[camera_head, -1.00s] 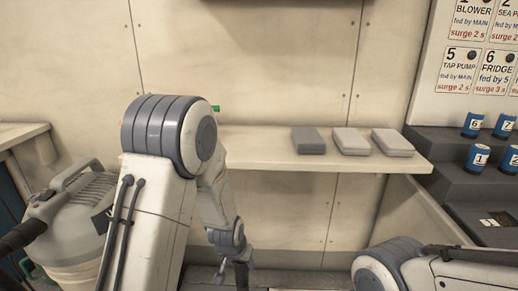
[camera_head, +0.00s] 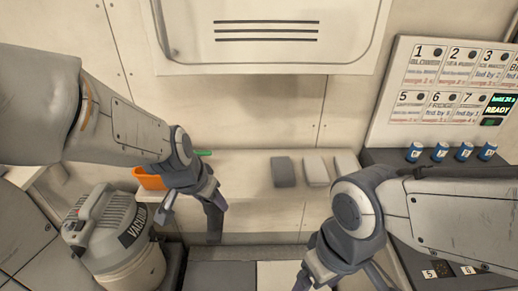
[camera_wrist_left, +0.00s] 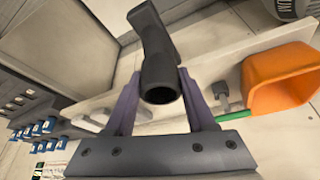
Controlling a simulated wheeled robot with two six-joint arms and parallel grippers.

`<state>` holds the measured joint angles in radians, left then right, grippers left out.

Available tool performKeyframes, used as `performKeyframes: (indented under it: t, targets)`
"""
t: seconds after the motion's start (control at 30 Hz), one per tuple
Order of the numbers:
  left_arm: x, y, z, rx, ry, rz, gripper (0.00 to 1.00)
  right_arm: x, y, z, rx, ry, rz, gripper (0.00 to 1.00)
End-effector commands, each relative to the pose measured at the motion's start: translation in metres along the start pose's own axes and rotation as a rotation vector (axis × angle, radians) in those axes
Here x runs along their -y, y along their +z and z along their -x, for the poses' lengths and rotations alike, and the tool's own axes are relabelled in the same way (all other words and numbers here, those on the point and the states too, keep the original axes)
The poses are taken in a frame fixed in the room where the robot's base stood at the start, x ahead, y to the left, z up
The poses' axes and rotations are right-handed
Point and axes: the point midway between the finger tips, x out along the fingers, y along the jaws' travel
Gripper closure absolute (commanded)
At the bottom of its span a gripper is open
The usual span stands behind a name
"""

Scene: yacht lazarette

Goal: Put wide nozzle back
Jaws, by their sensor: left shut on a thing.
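A dark grey wide nozzle (camera_wrist_left: 160,75) with a round open socket is between the two fingers of my left gripper (camera_wrist_left: 163,95) in the left wrist view. My left gripper (camera_head: 190,212) is shut on it and hangs in front of the shelf, right of the vacuum, in the head view. There I cannot clearly tell the nozzle from the dark fingers. My right gripper (camera_head: 342,282) is at the bottom edge, its fingers spread and the tips partly cut off. A grey vacuum (camera_head: 112,225) labelled VACUUM stands at the lower left.
An orange bin (camera_head: 148,181) is on the shelf (camera_head: 245,175), with a green-ended tool (camera_head: 203,153) beside it. Three grey blocks (camera_head: 284,172) lie farther right on the shelf. Blue numbered cylinders (camera_head: 440,151) stand below a labelled panel (camera_head: 450,85) at right.

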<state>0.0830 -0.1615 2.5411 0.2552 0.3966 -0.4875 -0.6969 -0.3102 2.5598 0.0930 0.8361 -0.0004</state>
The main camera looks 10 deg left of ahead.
Motion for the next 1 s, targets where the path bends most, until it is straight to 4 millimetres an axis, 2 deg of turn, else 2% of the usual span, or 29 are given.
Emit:
performKeyframes:
  t: [0.03, 0.1, 0.27, 0.33, 0.43, 0.7, 1.0]
  targets:
    - [-0.001, -0.003, 0.011, -0.003, 0.002, -0.002, 1.00, 0.001, 0.000, 0.009, 0.001, 0.000, 0.000, 0.16]
    - [-0.002, -0.004, 0.014, -0.003, 0.005, -0.005, 1.00, 0.001, -0.001, 0.013, 0.001, 0.000, 0.000, 0.16]
    - [-0.003, -0.019, 0.012, 0.004, 0.009, -0.007, 1.00, 0.002, -0.002, 0.032, 0.001, 0.000, 0.000, 0.16]
    - [-0.003, -0.030, 0.008, 0.005, 0.007, -0.008, 1.00, 0.003, -0.002, 0.043, 0.001, 0.000, 0.000, 0.16]
    - [-0.003, -0.054, -0.006, 0.002, 0.007, -0.010, 1.00, 0.003, -0.003, 0.048, 0.000, 0.000, 0.000, 0.16]
    - [-0.003, -0.116, -0.030, 0.001, 0.006, -0.007, 1.00, 0.005, -0.004, 0.076, 0.001, 0.000, -0.001, 0.16]
    - [-0.003, -0.146, -0.044, -0.003, 0.005, -0.007, 1.00, 0.006, -0.005, 0.089, 0.000, 0.000, -0.002, 0.16]
